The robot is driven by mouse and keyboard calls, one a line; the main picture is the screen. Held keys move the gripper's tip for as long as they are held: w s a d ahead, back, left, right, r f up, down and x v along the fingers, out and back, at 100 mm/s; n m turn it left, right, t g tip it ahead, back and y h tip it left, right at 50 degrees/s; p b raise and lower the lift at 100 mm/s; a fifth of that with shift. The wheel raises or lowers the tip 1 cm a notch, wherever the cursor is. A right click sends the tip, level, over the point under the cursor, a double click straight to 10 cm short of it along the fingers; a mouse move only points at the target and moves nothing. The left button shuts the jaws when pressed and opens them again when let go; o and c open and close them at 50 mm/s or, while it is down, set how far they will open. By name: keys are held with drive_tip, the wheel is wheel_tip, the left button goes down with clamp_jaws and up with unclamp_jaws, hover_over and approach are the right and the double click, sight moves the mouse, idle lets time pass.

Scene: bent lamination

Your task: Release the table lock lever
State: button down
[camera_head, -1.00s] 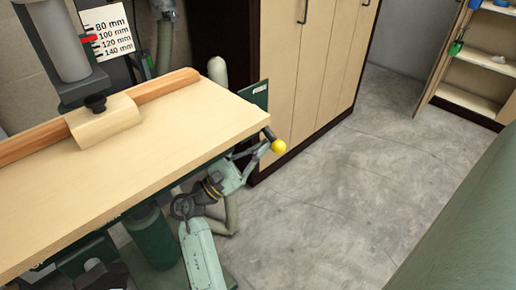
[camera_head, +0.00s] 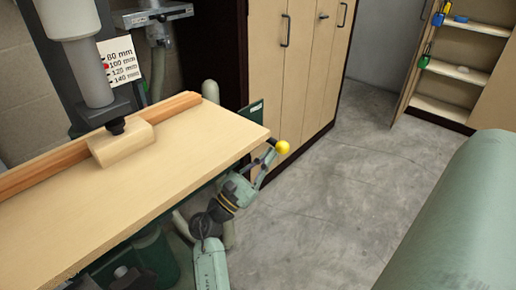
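The lock lever shows as a yellow ball knob (camera_head: 282,147) on a short dark rod just beyond the right corner of the wooden drill table (camera_head: 190,160). My green arm reaches up below that corner, and my gripper (camera_head: 264,163) is at its end, close below and left of the knob. It is small here, and its fingers overlap the lever area, so I cannot tell whether they touch it or are open or shut. The lever's base is hidden under the table edge.
A wooden fence and a block (camera_head: 122,143) under the drill spindle lie on the table. A depth scale (camera_head: 120,62) hangs behind. Tall cabinets (camera_head: 300,70) stand close behind the lever. Open grey floor (camera_head: 330,200) lies right, with shelves (camera_head: 460,70) at the back.

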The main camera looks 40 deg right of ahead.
drive_tip(key=shift+s+d+r+p, duration=0.15)
drive_tip(key=shift+s+r+p, duration=0.1)
drive_tip(key=shift+s+r, duration=0.25)
drive_tip(key=shift+s+d+r+p, duration=0.15)
drive_tip(key=shift+s+r+p, duration=0.1)
drive_tip(key=shift+r, duration=0.3)
drive_tip(key=shift+s+d+r, duration=0.1)
drive_tip(key=shift+w, duration=0.2)
